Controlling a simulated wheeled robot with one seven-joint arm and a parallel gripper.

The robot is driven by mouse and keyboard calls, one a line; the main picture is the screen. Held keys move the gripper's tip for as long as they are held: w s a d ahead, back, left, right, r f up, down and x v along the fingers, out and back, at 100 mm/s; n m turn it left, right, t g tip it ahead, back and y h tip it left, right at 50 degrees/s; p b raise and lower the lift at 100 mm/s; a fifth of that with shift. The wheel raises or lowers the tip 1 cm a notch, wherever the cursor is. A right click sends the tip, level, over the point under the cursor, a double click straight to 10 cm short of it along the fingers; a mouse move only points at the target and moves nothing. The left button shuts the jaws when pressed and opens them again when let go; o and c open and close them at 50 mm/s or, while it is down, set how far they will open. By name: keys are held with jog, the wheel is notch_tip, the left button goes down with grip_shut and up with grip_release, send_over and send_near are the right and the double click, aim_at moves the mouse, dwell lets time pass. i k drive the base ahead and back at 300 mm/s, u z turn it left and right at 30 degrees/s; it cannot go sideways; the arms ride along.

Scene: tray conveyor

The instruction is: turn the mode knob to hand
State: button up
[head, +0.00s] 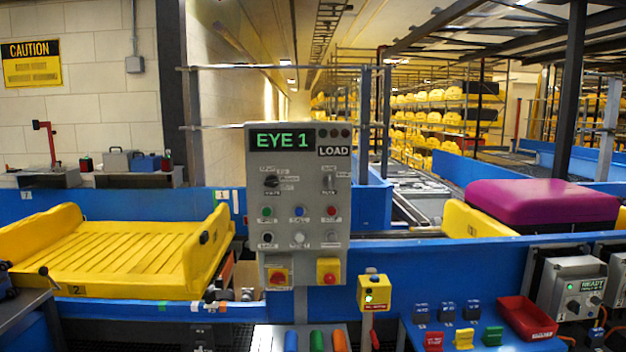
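A grey control panel (306,165) stands upright on a post in the middle of the head view. Its screen (282,140) reads EYE 1 in green, beside a LOAD label. A black rotary knob (271,181) sits at the panel's upper left with small labels around it. A second small switch (329,183) sits at the upper right. The labels are too small to read surely, so I cannot tell which one is the mode knob or where either points. My gripper is not in view, and nothing touches the panel front.
Below the switches are rows of push buttons (299,212) and two red controls on yellow (328,271). A yellow tray (120,255) lies left, and a purple load (540,202) right. A small yellow box (374,292) stands right of the post. A blue shelf holds a red bin (526,318).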

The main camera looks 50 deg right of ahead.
aim_at(329, 181)
jog(key=z, duration=0.4)
jog(key=i, duration=1)
jog(key=z, duration=0.55)
